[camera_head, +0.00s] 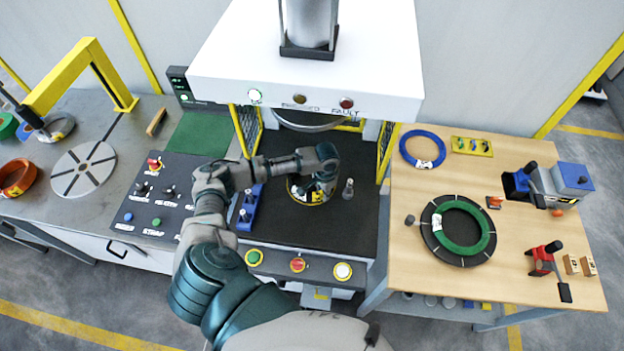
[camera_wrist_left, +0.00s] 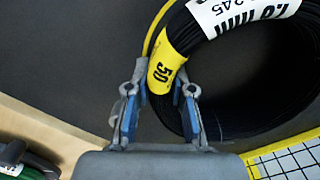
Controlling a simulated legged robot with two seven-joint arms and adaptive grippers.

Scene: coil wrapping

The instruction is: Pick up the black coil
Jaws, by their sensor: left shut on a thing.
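The black coil (camera_head: 296,196) lies on the dark bed of the press in the middle of the head view, partly hidden by my left gripper (camera_head: 315,186). In the left wrist view the black coil (camera_wrist_left: 186,36) fills the upper right. It carries a white printed label and a yellow band (camera_wrist_left: 166,66) marked 50. My left gripper's two blue-padded fingers (camera_wrist_left: 160,108) straddle the coil's ring at the yellow band and are shut on it. I cannot tell whether the coil is clear of the bed. My right gripper is not in view.
The white press head (camera_head: 310,62) hangs above and behind the coil. A small metal piece (camera_head: 348,189) stands right of it, a blue fixture (camera_head: 250,207) left. A wooden table (camera_head: 405,265) at right holds blue (camera_head: 407,147) and green (camera_head: 487,240) coils. A control panel (camera_head: 150,218) is at left.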

